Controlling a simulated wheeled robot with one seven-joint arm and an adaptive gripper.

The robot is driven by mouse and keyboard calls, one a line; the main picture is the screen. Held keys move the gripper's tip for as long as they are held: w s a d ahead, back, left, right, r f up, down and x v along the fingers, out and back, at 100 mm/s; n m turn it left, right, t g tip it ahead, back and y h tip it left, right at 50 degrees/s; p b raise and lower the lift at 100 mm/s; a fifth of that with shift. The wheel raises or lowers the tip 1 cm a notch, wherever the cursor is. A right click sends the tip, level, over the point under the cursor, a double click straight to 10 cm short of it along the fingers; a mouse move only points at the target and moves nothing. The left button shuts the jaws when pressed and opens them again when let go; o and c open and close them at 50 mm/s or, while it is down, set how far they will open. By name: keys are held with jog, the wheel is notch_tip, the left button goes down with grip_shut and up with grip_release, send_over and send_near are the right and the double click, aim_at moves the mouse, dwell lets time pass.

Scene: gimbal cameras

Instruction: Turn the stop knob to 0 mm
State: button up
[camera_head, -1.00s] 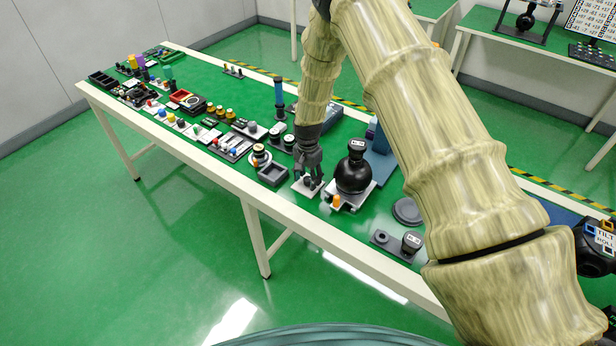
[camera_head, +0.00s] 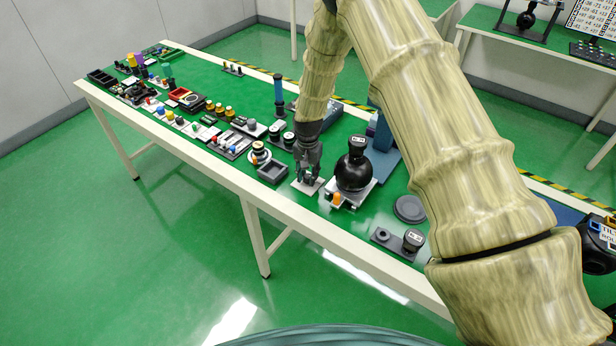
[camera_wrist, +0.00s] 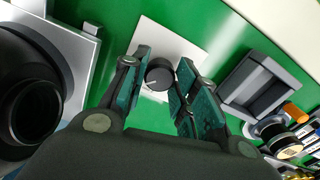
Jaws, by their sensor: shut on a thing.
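The stop knob (camera_wrist: 159,75) is a small dark round knob with a pale pointer line, on a white square plate (camera_wrist: 178,39) in the wrist view. The pointer line runs toward the lower left in that view. My gripper (camera_wrist: 160,82) is shut on the knob, with its teal-padded fingers on either side of it. In the head view my gripper (camera_head: 308,180) points down over the white plate (camera_head: 308,187) near the table's front edge. There the fingers hide most of the knob. I cannot read any scale marks on the plate.
A black ball device (camera_head: 354,172) on a pale base stands close to the right of my gripper. A grey open tray (camera_head: 272,172) lies to its left. Several small instruments line the green table further left. A dark disc (camera_head: 409,208) lies at the right.

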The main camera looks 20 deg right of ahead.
jog(key=n+b, duration=0.2)
jog(key=n, duration=0.3)
jog(key=shift+n, duration=0.3)
jog(key=n+b, duration=0.1)
jog(key=n, duration=0.4)
jog(key=shift+b, duration=0.3)
jog(key=n, duration=0.5)
jog(key=shift+d+n+b, duration=0.1)
jog(key=shift+n+b, duration=0.25)
jog(key=shift+n, duration=2.25)
jog(key=o, duration=1)
jog(key=shift+d, duration=0.1)
